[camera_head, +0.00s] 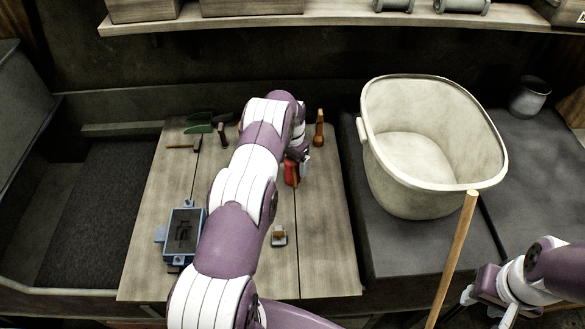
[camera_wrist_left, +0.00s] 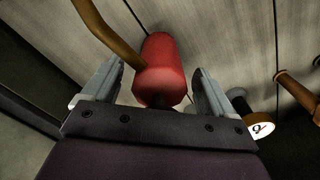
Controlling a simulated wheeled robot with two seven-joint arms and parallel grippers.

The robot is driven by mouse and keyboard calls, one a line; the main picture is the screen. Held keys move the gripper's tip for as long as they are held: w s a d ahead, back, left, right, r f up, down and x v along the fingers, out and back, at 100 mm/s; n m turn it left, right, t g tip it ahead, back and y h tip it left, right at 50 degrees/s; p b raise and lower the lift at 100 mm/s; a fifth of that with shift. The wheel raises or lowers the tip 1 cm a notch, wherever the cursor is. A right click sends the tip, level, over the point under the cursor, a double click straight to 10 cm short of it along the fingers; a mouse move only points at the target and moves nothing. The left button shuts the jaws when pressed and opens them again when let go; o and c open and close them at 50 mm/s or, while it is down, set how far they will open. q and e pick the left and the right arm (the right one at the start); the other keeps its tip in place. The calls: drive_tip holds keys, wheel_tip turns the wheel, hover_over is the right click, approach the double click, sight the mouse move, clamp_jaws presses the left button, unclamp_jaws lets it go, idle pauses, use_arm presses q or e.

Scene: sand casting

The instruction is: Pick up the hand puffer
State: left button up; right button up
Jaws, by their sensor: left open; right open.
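The hand puffer is a red cylinder with a curved brown tube (camera_wrist_left: 160,68). It lies on the wooden work board, and its red body also shows in the head view (camera_head: 290,173). My left gripper (camera_head: 305,162) is open over it. In the left wrist view the red body lies between the two spread fingers of this gripper (camera_wrist_left: 158,80), with a gap visible on each side. My left arm hides part of the board. My right gripper (camera_head: 482,305) is open and empty at the lower right, partly cut off by the frame edge.
The wooden board (camera_head: 330,240) also carries a blue-framed box (camera_head: 185,235), a small block (camera_head: 279,236), a wooden-handled tool (camera_head: 319,128), a small hammer (camera_head: 184,147) and a green trowel (camera_head: 199,128). A large pale bucket (camera_head: 430,150) stands to the right, with a wooden pole (camera_head: 455,255) before it.

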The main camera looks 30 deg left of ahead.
use_arm(q)
drive_tip(key=c, duration=1.3)
drive_tip(key=shift+r, duration=0.1)
